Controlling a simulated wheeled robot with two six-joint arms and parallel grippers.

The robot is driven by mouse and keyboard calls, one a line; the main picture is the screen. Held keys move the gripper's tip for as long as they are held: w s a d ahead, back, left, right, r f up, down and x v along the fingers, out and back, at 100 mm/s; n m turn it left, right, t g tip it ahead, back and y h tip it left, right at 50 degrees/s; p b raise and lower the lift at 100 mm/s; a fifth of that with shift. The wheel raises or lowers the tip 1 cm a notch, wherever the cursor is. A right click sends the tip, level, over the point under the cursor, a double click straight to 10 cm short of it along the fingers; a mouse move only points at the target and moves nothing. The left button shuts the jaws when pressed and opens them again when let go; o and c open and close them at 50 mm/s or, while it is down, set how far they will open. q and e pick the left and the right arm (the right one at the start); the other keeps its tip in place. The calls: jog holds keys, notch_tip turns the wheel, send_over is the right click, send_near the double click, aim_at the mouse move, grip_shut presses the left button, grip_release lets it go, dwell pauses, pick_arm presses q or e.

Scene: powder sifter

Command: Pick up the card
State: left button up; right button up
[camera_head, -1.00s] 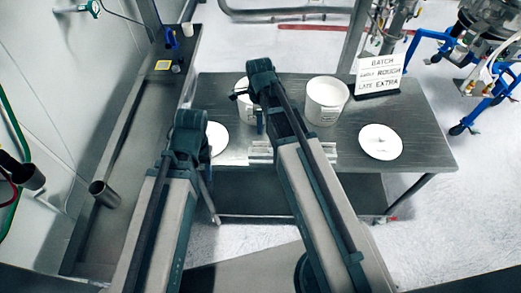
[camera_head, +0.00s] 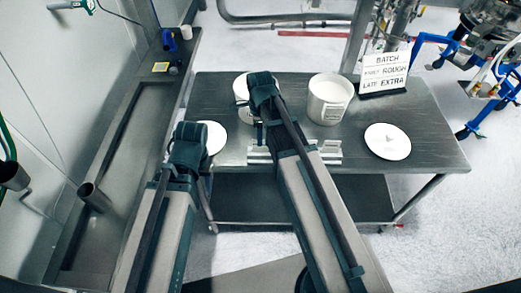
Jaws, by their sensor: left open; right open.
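A white card (camera_head: 385,72) printed "BATCH", "ROUGH" and "LATE EXTRA" stands upright in a dark base at the back right of the metal table (camera_head: 420,135). My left gripper (camera_head: 187,148) is near the table's left front corner, in front of a white plate (camera_head: 213,138). My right gripper (camera_head: 262,105) is over the table, in front of a white tub (camera_head: 241,88) that it partly hides. Both grippers are open and well to the left of the card; neither touches it. Their fingers are mostly hidden by my wrists.
A larger white tub (camera_head: 329,97) stands between my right gripper and the card. A round white plate (camera_head: 388,141) lies at the table's right. A pale rack (camera_head: 325,152) is at the front edge, partly behind my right arm. A metal bench (camera_head: 115,165) runs along the left.

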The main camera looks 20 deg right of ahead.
aim_at(261, 148)
notch_tip(261, 148, down, 4)
jog(key=b, duration=0.3)
jog(key=shift+d, duration=0.1)
grip_shut()
